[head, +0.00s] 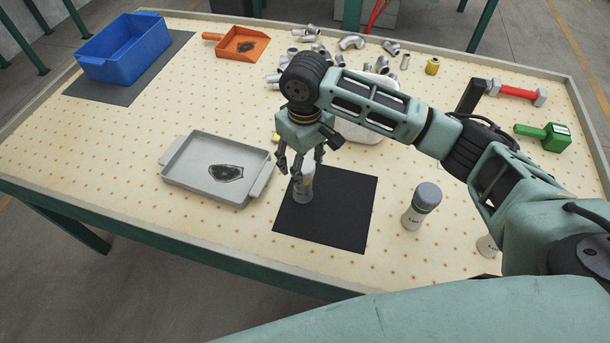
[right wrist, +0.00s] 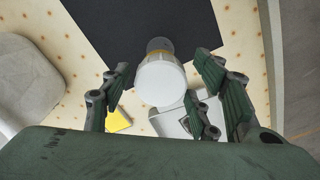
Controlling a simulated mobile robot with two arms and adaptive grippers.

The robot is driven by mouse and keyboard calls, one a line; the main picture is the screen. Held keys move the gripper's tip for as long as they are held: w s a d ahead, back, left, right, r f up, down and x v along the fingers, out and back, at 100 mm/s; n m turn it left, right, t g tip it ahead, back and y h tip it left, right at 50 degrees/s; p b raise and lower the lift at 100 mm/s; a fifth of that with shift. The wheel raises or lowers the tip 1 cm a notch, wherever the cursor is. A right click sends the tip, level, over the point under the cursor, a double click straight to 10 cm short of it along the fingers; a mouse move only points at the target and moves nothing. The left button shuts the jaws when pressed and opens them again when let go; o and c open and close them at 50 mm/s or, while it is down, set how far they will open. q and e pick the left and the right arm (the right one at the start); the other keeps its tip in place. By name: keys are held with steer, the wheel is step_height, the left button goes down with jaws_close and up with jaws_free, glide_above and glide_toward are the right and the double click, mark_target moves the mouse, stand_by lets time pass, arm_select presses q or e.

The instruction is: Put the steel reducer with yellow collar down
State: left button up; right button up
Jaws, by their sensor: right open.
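The steel reducer with yellow collar (head: 304,188) stands upright on the black mat (head: 345,225), near the mat's left edge. My right gripper (head: 303,172) is over it with fingers spread around its upper part. In the right wrist view, the reducer's pale round top (right wrist: 161,84) lies between the open fingers (right wrist: 163,68), with gaps visible on both sides. Its yellow collar and darker lower end show beyond the top, against the black mat (right wrist: 140,22). My left gripper is out of view.
A grey tray (head: 178,172) with a dark patch stands left of the mat. A labelled canister (head: 413,218) stands to the right. A white rounded thing (head: 362,132) is partly hidden behind my arm. Pipe fittings (head: 351,42), a blue bin (head: 128,48) and an orange scoop (head: 240,44) lie farther back.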

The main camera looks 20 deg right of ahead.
mark_target(305, 165)
steer(key=shift+r, duration=2.3)
